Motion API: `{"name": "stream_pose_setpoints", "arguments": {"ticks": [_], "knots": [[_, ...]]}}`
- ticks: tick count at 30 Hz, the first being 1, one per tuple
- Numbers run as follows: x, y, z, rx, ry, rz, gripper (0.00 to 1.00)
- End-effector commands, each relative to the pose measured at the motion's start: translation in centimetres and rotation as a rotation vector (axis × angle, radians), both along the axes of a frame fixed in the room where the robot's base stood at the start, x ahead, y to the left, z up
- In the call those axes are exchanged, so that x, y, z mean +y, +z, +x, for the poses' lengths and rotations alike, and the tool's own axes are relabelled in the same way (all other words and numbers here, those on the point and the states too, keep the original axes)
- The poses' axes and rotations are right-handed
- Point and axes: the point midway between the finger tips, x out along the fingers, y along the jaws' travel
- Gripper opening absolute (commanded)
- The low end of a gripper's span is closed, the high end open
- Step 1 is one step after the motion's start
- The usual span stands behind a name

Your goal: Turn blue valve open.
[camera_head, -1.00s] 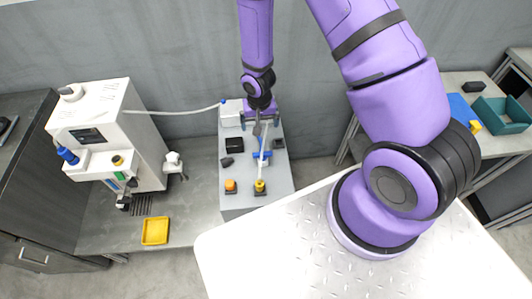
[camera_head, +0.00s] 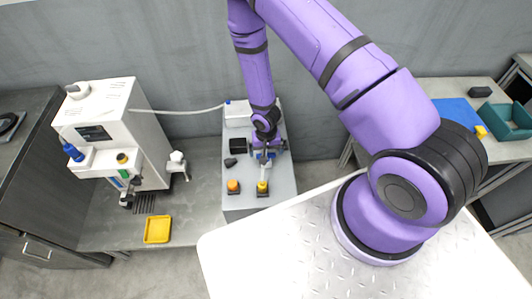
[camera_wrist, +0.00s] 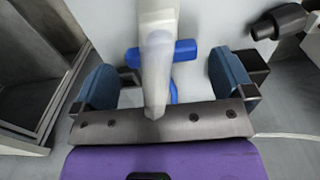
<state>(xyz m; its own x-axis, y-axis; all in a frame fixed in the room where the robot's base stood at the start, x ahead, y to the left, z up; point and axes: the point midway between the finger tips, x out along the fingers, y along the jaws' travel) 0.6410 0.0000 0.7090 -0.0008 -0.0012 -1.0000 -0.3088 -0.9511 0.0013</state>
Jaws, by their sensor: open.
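The blue valve (camera_wrist: 185,50) shows in the wrist view as a blue crossbar handle, with a further blue part below it. A pale grey-white pipe crosses in front of it and hides its middle. My gripper (camera_wrist: 166,78) is open, with one dark blue pad on each side of the valve and pipe. Gaps show between the pads and the handle, and nothing is held. In the head view, my gripper (camera_head: 267,150) is over the grey bench and mostly hides the valve.
An orange knob (camera_head: 233,186) and a yellow knob (camera_head: 262,188) stand at the bench's near end. A white machine (camera_head: 112,130) with a blue-capped part (camera_head: 73,152) is on the left. A yellow tray (camera_head: 157,229) lies in front of it. A teal bin (camera_head: 507,118) is far right.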

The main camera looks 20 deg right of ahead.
Motion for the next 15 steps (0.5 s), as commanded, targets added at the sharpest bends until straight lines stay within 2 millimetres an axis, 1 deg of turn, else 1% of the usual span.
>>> {"name": "stream_pose_setpoints", "arguments": {"ticks": [1, 6, 15], "knots": [[0.0, -0.6, 0.0, 0.001, 0.0, -0.001, 1.0], [0.0, -1.7, 0.0, 0.0, 0.0, 0.0, 1.0], [0.0, -2.0, 0.0, -0.001, 0.0, 0.001, 1.0]]}}
